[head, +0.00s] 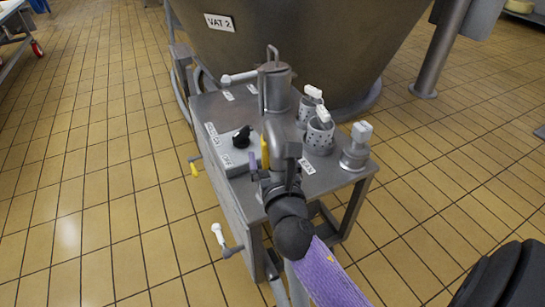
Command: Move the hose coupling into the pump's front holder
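The pump unit (225,190) is a grey metal cart in front of the vat. On its top, right of the upright pipe, stand two perforated metal cups, a rear one (308,113) and a nearer one (319,138), each with a white-topped piece in it. A grey fitting with a pale block top (356,148) stands upright near the right edge, apart from the cups. I cannot tell which piece is the hose coupling.
The upright pipe (277,92) with its levers rises mid-cart, beside a control box (226,152) with a black knob. The vat (290,40) blocks the back. A white-tipped lever (219,236) sticks out at the cart's near left.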

